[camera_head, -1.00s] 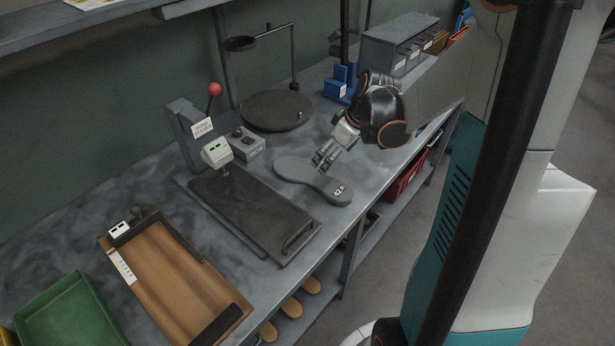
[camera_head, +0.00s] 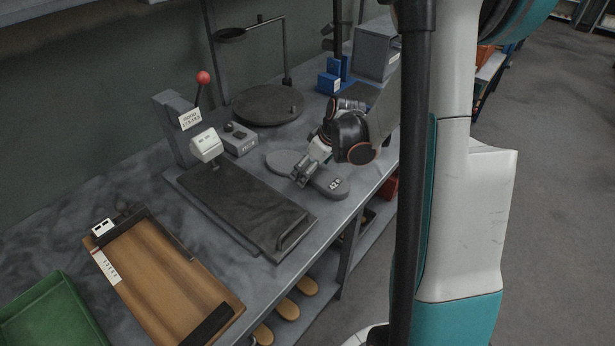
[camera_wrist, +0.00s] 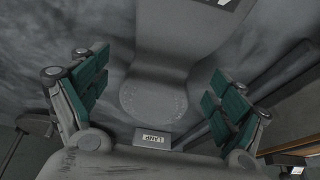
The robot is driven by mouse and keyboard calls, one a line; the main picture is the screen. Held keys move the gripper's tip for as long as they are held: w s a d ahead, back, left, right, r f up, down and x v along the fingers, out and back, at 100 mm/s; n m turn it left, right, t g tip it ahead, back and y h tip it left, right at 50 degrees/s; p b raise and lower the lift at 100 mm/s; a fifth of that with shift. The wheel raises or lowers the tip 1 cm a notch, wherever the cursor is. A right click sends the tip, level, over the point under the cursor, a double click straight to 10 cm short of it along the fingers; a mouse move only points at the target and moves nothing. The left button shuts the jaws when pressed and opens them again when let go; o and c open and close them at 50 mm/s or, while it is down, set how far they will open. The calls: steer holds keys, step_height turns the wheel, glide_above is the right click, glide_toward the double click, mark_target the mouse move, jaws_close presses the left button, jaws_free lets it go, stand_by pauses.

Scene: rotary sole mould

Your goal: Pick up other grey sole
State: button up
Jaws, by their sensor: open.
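A grey sole (camera_head: 329,184) lies flat on the workbench, with a small white label on its near, right end. Its far end (camera_head: 284,160) shows to the left of my gripper. My gripper (camera_head: 301,176) is over the narrow middle of the sole and hides part of it. In the wrist view the sole (camera_wrist: 165,60) runs between the two open, green-padded fingers, and my gripper (camera_wrist: 158,95) has clear space on both sides of it. Nothing is held. I cannot tell the exact height of the fingertips above the bench.
A dark plate with a handle (camera_head: 245,208) lies just left of the sole. A round dark turntable (camera_head: 267,104) and a small grey box (camera_head: 240,140) stand behind. A wooden board (camera_head: 160,278) and a green tray (camera_head: 50,312) are at the near left. Wooden soles (camera_head: 288,309) lie on the lower shelf.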

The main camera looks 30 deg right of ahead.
steer(key=c, duration=1.4)
